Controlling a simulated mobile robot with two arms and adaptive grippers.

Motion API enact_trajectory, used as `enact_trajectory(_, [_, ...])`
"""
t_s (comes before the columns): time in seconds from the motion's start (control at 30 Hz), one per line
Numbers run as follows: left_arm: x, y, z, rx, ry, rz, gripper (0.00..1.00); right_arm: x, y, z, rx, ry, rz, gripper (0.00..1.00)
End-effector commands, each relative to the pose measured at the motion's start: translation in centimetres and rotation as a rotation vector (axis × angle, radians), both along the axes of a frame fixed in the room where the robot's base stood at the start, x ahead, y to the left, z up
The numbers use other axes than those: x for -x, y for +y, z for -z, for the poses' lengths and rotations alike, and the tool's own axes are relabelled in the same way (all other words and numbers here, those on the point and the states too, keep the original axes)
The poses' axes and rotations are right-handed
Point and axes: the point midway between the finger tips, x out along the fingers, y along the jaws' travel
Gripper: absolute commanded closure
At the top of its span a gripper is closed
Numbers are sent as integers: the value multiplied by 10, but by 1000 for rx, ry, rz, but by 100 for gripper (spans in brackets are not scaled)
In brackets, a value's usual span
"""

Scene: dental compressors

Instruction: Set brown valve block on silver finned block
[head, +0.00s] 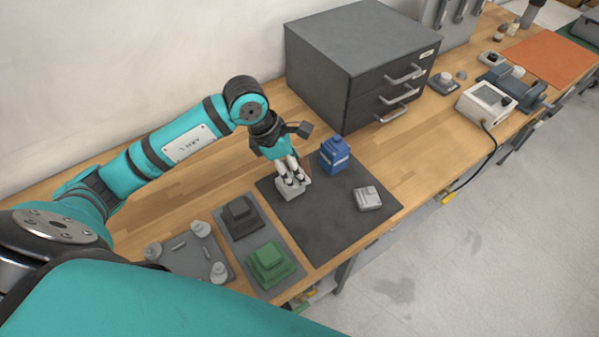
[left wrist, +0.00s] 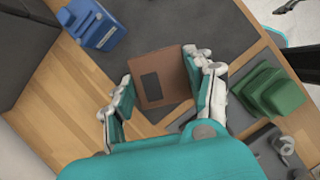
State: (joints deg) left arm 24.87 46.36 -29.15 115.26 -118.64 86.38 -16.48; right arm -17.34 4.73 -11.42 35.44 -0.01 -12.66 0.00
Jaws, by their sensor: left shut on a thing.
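My left gripper (head: 294,180) points down over the dark mat. In the left wrist view its fingers (left wrist: 165,90) are shut on the sides of the brown valve block (left wrist: 160,78), which has a dark rectangle on its face. My right gripper is out of view.
A blue box-like part (head: 335,157) stands close to the right of the gripper. A dark block (head: 240,215) and a green stepped block (head: 268,262) sit on grey pads at left. A grey drawer cabinet (head: 355,60) stands behind. The mat's front part (head: 320,235) is clear.

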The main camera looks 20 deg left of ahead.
Motion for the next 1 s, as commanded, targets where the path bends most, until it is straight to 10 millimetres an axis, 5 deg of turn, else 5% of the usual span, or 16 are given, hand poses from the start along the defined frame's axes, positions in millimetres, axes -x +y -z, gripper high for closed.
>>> enact_trajectory(0.33, [-14, 26, 0, 1, 2, -436, 86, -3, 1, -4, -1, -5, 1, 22])
enact_trajectory(0.67, [-15, 28, 11, 2, 3, -474, 86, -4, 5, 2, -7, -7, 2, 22])
enact_trajectory(1.0, [-15, 28, 43, 2, 4, -473, 86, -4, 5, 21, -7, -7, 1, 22])
